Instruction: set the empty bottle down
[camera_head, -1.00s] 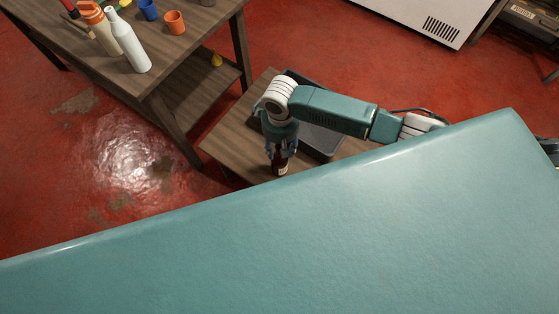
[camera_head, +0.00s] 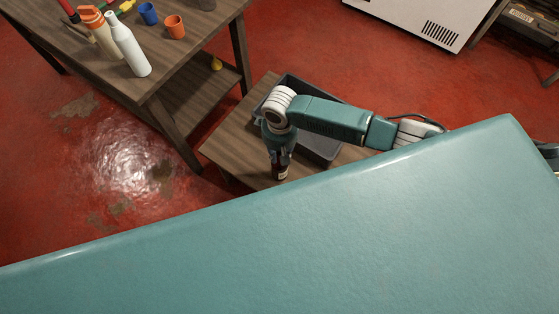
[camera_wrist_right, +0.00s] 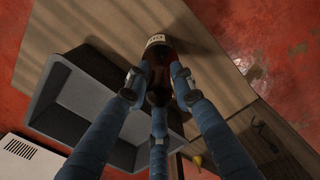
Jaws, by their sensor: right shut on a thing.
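A dark bottle with a pale label (camera_head: 283,174) is at the low wooden table (camera_head: 232,138), near its front edge. It also shows in the right wrist view (camera_wrist_right: 157,48), between the fingers. My right gripper (camera_head: 281,158) is shut around the bottle from above. In the right wrist view the blue fingers (camera_wrist_right: 158,88) close around its dark body. The bottle looks about upright; I cannot tell whether its base touches the table top. My left gripper is not in view.
A grey bin (camera_head: 322,148) stands on the low table right beside the gripper; it looks empty in the wrist view (camera_wrist_right: 72,108). A taller table (camera_head: 172,68) at the left holds a white bottle (camera_head: 130,48), an orange cup (camera_head: 175,26) and a blue cup (camera_head: 148,13).

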